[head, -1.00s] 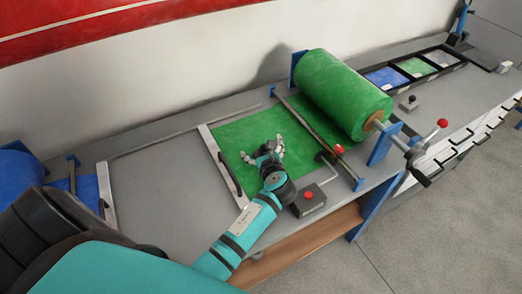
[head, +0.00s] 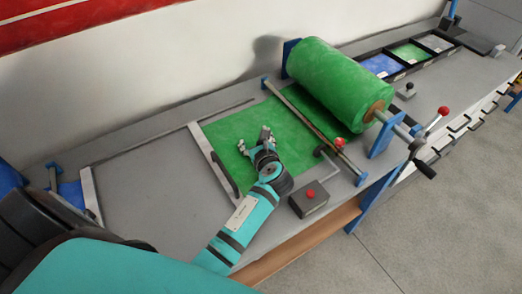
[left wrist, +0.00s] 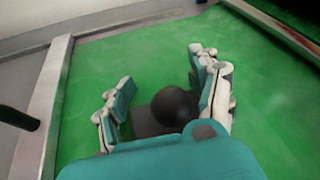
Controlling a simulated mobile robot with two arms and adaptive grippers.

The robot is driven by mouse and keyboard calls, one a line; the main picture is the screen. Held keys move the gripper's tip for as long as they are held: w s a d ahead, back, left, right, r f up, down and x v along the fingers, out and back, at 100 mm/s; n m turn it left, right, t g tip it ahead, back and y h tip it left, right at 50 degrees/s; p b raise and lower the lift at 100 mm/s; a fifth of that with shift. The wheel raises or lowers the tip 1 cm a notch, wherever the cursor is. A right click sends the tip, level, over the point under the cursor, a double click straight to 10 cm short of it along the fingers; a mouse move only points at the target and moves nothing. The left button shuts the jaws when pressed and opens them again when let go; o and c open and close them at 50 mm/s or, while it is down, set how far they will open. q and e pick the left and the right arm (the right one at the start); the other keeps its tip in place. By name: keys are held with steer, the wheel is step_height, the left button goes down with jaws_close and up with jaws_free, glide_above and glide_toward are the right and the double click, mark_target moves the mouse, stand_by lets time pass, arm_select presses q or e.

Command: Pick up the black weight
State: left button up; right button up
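The black weight (left wrist: 173,107), a dark block with a round black knob, sits on the green sheet (left wrist: 150,65) in the left wrist view. My left gripper (left wrist: 165,95) is open around it, with fingers on both sides. The knob looks nearer the right finger, and I cannot tell whether they touch. In the head view my left gripper (head: 260,140) is low over the green sheet (head: 225,135), and its hand hides this weight. My right gripper is not in view.
A green roll (head: 335,80) with a red-knobbed crank (head: 430,135) stands right of the sheet. A grey box with a red button (head: 310,195) is close beside my left wrist. A small block with a black knob (head: 407,90) stands farther right. A metal bar crosses the sheet.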

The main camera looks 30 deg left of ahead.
arm_select(q)
steer(key=shift+f, duration=0.15)
jaws_close()
steer(key=shift+s, duration=0.1)
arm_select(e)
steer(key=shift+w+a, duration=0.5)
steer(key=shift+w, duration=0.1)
